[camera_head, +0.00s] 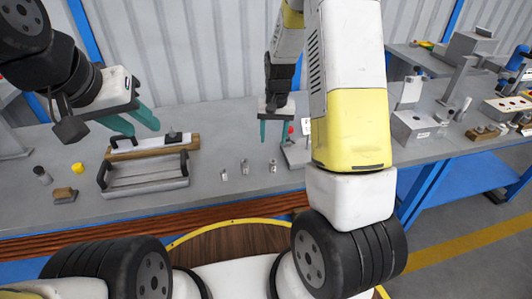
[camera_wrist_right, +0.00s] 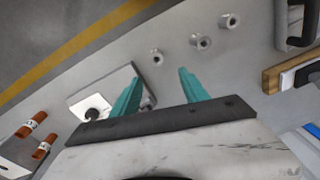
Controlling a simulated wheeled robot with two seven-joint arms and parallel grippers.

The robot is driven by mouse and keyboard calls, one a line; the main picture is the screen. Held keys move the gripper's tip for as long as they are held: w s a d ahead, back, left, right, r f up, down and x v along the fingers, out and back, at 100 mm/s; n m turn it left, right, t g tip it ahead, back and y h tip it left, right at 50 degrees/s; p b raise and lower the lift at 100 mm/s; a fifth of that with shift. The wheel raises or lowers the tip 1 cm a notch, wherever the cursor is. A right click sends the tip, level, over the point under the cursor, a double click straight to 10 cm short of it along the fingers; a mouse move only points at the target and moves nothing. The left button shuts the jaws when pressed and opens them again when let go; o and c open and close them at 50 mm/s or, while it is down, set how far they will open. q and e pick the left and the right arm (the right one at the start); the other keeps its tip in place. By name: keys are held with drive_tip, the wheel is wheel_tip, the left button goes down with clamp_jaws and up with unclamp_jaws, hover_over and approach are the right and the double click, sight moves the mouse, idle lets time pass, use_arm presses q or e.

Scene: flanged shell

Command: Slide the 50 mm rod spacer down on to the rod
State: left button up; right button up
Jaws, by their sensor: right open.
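Three small metal cylinders with holes stand on the bench: a left one (camera_head: 224,175), a middle one (camera_head: 245,167) and a right one (camera_head: 273,167). They also show in the right wrist view, the nearest (camera_wrist_right: 157,57) just beyond the fingertips. I cannot tell which is the 50 mm spacer. A pale plate (camera_wrist_right: 90,92) with a dark round part (camera_wrist_right: 97,113) lies beside my right gripper; I cannot clearly make out the rod. My right gripper (camera_head: 273,140) points down, open and empty, above the bench behind the cylinders. My left gripper (camera_head: 142,124) is open and empty at the left.
A tray with black handles (camera_head: 145,183) stands on the bench at left, with a yellow piece (camera_head: 77,168) and a dark cylinder (camera_head: 42,175) beside it. Grey fixtures (camera_head: 415,130) occupy the right bench.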

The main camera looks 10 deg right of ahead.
hover_over(273, 164)
drive_tip(key=w, duration=0.2)
wheel_tip(273, 164, down, 5)
drive_tip(key=shift+g, duration=0.3)
drive_tip(key=f, duration=0.7)
drive_tip(key=shift+s+d+f, duration=0.15)
drive_tip(key=shift+s+f, duration=0.1)
drive_tip(key=shift+f, duration=0.15)
drive_tip(key=shift+c, duration=0.4)
clamp_jaws()
